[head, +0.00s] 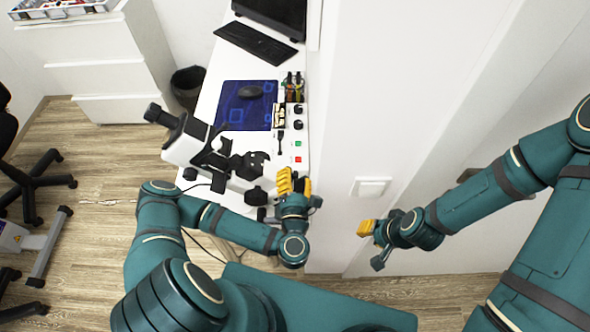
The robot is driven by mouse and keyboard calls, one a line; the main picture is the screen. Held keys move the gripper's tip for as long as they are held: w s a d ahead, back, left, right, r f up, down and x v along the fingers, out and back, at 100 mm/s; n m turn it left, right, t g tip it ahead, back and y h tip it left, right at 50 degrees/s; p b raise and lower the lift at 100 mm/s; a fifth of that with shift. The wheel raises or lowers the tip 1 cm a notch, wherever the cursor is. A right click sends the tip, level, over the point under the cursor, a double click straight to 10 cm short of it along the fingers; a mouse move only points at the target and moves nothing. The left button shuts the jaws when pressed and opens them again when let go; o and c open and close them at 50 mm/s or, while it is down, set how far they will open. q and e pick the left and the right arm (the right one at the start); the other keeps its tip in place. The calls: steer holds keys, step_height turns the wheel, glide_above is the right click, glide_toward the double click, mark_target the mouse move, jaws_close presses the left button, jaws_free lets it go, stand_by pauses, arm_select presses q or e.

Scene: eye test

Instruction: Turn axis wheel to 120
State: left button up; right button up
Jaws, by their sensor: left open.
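A white instrument with black parts (187,143), probably a lensmeter, stands on the white table left of my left gripper. A black rounded part (250,165) and a black knob (256,196) show on its right side. I cannot tell which part is the axis wheel, and no scale or number is readable. My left gripper (293,181) has yellow fingertips and is open, just right of these black parts, with no contact visible. My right gripper (366,228) is at the lower right, away from the instrument; its opening is not clear.
Behind the instrument are a blue mat (233,112) with a mouse (250,91), a keyboard (255,43) and a monitor. A panel strip with black knobs (298,109) runs along the table's right edge. A white wall (375,110) stands close on the right.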

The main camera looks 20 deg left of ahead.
arm_select(q)
steer(key=shift+c, duration=0.3)
jaws_close()
